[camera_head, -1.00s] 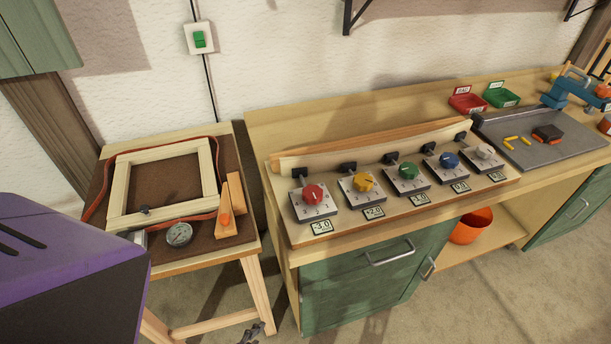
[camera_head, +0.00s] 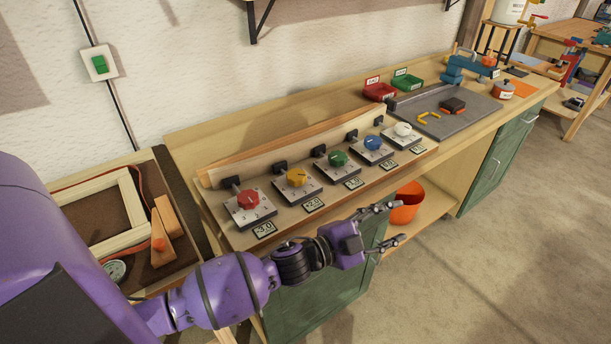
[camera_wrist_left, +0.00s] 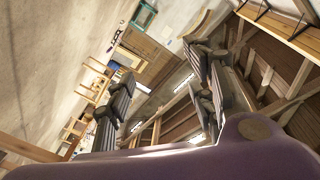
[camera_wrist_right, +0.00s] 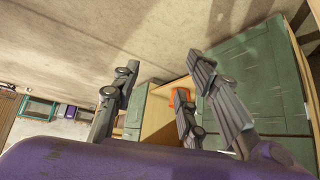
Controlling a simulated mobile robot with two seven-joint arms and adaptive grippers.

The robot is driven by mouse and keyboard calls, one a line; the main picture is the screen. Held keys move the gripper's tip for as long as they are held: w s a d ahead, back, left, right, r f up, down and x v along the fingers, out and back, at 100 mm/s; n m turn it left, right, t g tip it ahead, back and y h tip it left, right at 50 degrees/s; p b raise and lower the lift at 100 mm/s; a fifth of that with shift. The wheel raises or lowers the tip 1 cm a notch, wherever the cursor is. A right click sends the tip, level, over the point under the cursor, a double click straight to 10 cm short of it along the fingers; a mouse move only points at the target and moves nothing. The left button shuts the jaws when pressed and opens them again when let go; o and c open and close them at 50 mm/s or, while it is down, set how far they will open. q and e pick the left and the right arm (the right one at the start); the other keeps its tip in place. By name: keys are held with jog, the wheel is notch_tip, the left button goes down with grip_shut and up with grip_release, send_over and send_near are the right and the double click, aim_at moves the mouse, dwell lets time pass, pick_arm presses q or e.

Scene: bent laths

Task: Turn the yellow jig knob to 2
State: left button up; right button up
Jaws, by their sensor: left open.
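The yellow knob (camera_head: 297,177) sits on a pale dial plate, second from the left in a row on the bench jig (camera_head: 345,190). A small card (camera_head: 314,204) before it seems to read 2.0; its sign and the knob's pointer setting are too small to tell. My left gripper (camera_head: 397,224) is open and empty in front of the bench, right of and nearer than the yellow knob, well apart from it. Its spread fingers also show in the left wrist view (camera_wrist_left: 163,75). My right gripper (camera_wrist_right: 160,72) is open and empty in the right wrist view.
A red knob (camera_head: 248,198) is left of the yellow one; green (camera_head: 338,159), blue (camera_head: 373,143) and white (camera_head: 403,129) knobs are right. A bent lath (camera_head: 290,147) runs behind them. An orange bucket (camera_head: 406,203) stands under the bench. A grey tray (camera_head: 470,124) lies further right.

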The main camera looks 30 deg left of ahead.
pick_arm(q)
jog(key=w+d+r+m+g+h+b, duration=0.1)
jog(key=w+d+r+m+g+h, duration=0.15)
jog(key=r+m, duration=0.3)
jog(key=w+d+r+m+g+h+b, duration=0.1)
jog(key=w+d+r+m+g+h, duration=0.15)
jog(key=r+m+g+h, duration=0.35)
jog(key=g+y+b, duration=0.2)
jog(key=g+y, duration=0.4)
jog(key=y, duration=1.2)
send_over(294, 174)
jog(key=shift+w+d+f+m+h, duration=0.15)
jog(key=shift+d+f+m, duration=0.1)
jog(key=shift+f, duration=0.15)
jog(key=shift+d+f+m+h, duration=0.1)
jog(key=shift+f+m, duration=0.1)
jog(key=shift+f, duration=0.2)
jog(key=shift+g, duration=0.25)
jog(key=f, duration=0.7)
jog(key=shift+s+a, duration=0.25)
jog(key=shift+a, duration=0.05)
jog(key=shift+f, duration=0.4)
pick_arm(e)
jog(key=f, duration=0.2)
jog(key=d+f, duration=0.1)
jog(key=shift+s+f, duration=0.3)
jog(key=shift+s, duration=0.1)
